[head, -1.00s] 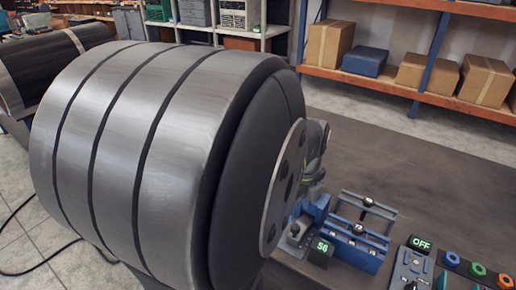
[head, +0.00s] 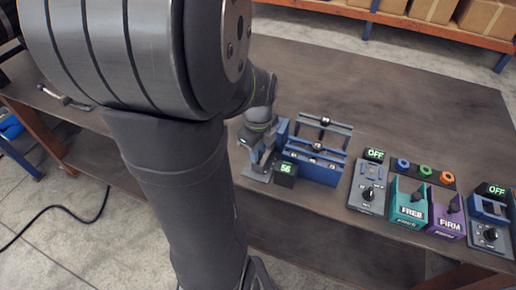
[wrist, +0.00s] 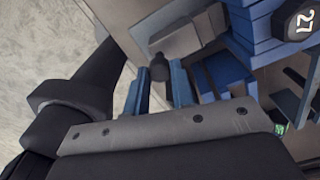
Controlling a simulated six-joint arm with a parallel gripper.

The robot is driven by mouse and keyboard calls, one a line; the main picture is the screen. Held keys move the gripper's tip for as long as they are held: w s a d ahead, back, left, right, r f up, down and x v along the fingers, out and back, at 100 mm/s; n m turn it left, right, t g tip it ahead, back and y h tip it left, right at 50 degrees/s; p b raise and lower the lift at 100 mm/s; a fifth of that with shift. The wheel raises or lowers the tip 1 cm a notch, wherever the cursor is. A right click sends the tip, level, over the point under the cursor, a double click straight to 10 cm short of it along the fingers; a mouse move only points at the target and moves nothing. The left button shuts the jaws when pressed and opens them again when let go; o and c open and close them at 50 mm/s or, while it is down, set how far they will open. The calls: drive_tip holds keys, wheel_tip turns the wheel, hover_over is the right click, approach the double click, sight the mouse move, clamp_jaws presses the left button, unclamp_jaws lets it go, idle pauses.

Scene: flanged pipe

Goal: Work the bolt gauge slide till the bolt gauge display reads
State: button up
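The gauge display (head: 286,168) is a small dark block with green digits that read 56 in the head view. A grey base plate (head: 258,176) lies beside it, partly covered by my arm. In the wrist view, a dark knob (wrist: 159,67) stands on a grey plate (wrist: 185,28), which looks like the slide. My gripper (wrist: 160,85) has its two blue fingers apart, one on each side of the knob, with gaps visible. In the head view my gripper (head: 256,160) is low over the base plate, mostly hidden by my wrist.
A blue rack (head: 318,170) with numbered dark pieces stands right of the display. Further right are a grey control box (head: 367,190) reading OFF, teal (head: 408,206) and purple (head: 447,213) boxes, and another OFF unit (head: 490,234). The table's rear is clear.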

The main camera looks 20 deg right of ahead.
drive_tip(key=shift+w+d, duration=2.15)
drive_tip(key=shift+d, duration=0.05)
clamp_jaws()
drive_tip(key=o, duration=1)
unclamp_jaws()
drive_tip(key=s+a, duration=0.4)
drive_tip(key=shift+s+a+r, duration=0.2)
drive_tip(key=shift+a+r, duration=0.05)
drive_tip(key=shift+r, duration=0.15)
wheel_tip(320, 180, up, 17)
drive_tip(key=shift+f, duration=0.2)
drive_tip(key=shift+f, duration=0.1)
